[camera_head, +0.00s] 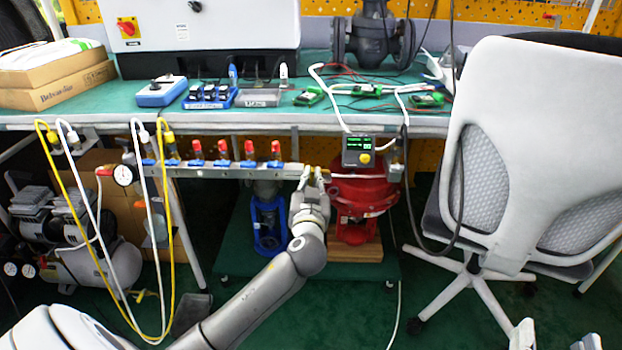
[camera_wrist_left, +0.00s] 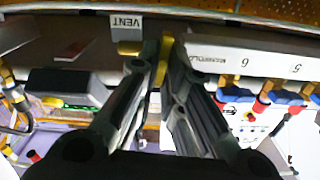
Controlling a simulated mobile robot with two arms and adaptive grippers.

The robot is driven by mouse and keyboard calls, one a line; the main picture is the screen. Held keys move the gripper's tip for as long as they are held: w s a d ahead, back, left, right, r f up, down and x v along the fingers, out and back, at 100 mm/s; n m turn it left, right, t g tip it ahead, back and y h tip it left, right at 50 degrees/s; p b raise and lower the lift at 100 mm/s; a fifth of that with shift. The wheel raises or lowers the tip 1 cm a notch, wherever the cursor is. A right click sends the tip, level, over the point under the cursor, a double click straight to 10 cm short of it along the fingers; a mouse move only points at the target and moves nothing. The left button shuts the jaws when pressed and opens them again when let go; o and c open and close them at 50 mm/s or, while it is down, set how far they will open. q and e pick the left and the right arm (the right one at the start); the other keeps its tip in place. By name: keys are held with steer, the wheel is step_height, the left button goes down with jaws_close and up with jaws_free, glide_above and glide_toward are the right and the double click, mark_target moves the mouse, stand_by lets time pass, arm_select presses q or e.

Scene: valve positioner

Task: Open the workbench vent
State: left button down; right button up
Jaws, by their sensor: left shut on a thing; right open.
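The workbench vent valve carries a VENT label (camera_wrist_left: 127,21) in the left wrist view. A yellow valve handle (camera_wrist_left: 161,60) shows between the fingers just below and right of that label. My left gripper (camera_head: 313,176) is at the right end of the metal manifold under the bench, and its fingers (camera_wrist_left: 158,48) are shut on the yellow handle. In the head view the gripper hides the handle. My right gripper (camera_head: 555,338) is open and empty at the bottom right edge, with only its fingertips showing.
The manifold bar (camera_head: 230,171) holds several red-topped blue valves left of my left gripper. A small display box (camera_head: 358,150) and red valve actuator (camera_head: 362,195) stand just to its right. A white chair (camera_head: 530,150) fills the right side. Yellow and white hoses (camera_head: 150,230) hang at left.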

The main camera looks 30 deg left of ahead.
arm_select(q)
steer(key=m+p, duration=0.1)
steer(key=m, duration=0.1)
steer(key=shift+d+m, duration=0.1)
steer(key=shift+m, duration=0.2)
steer(key=shift+w+d+f+m+p, duration=0.15)
steer(key=shift+m+p, duration=1.1)
steer(key=shift+m, duration=1.1)
steer(key=shift+d+f+m+p, duration=0.15)
steer(key=shift+m+p, duration=1.05)
steer(key=shift+m, duration=1.1)
steer(key=shift+w+f+m+p, duration=0.15)
steer(key=shift+m+p, duration=1.1)
steer(key=shift+m, duration=1.1)
arm_select(e)
steer(key=s+d+f+g+h, duration=0.2)
steer(key=s+d+f+g, duration=0.1)
steer(key=s+f+g, duration=0.4)
steer(key=s+d+f+g+h, duration=0.2)
steer(key=s+d+f+g, duration=0.2)
steer(key=s+f+g, duration=0.4)
steer(key=shift+s+f+m, duration=0.4)
steer(key=shift+s+f, duration=0.05)
steer(key=shift+f, duration=2.05)
arm_select(q)
steer(key=shift+s, duration=0.1)
steer(key=c, duration=1.6)
jaws_free()
steer(key=shift+o, duration=0.2)
